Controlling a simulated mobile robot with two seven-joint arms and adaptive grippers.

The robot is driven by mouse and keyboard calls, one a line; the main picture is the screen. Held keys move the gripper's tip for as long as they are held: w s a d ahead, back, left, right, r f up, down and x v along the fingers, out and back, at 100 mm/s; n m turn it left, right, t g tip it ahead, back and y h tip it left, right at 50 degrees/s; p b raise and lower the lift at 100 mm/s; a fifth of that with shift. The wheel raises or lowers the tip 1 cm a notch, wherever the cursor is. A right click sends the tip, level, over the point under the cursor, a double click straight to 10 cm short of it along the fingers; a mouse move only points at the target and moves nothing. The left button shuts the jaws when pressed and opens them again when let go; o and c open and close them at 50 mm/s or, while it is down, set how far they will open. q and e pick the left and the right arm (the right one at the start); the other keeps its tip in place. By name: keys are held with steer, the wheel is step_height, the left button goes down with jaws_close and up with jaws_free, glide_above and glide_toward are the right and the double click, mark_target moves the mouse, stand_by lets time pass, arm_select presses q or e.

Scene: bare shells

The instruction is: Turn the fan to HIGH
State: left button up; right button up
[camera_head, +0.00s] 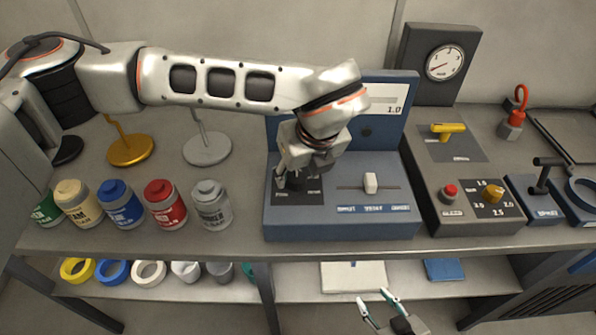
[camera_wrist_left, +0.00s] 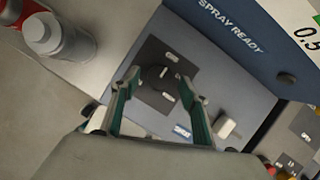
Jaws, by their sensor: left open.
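A dark round knob (camera_wrist_left: 158,78) with a white mark sits on a black panel (camera_wrist_left: 150,55) of the blue console; the small labels around it are too blurred to read. In the head view the black panel (camera_head: 300,198) is partly covered by my left gripper (camera_head: 292,178), which hides most of the knob. In the left wrist view my left gripper (camera_wrist_left: 162,80) is open, with one finger on each side of the knob; I cannot tell whether they touch it. My right gripper (camera_head: 375,299) is open and empty, low in front of the bench.
A white slider (camera_head: 370,183) is on the same console (camera_head: 340,228), right of the panel. Several paint jars (camera_head: 165,203) stand to the left. A grey box with a red button (camera_head: 450,191) and a yellow knob (camera_head: 492,192) stands to the right.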

arm_select(q)
steer(key=shift+x, duration=0.75)
arm_select(e)
steer(key=shift+w+r, duration=0.4)
steer(key=shift+r, duration=0.15)
arm_select(q)
steer(key=c, duration=1.1)
arm_select(e)
steer(key=shift+f, duration=0.15)
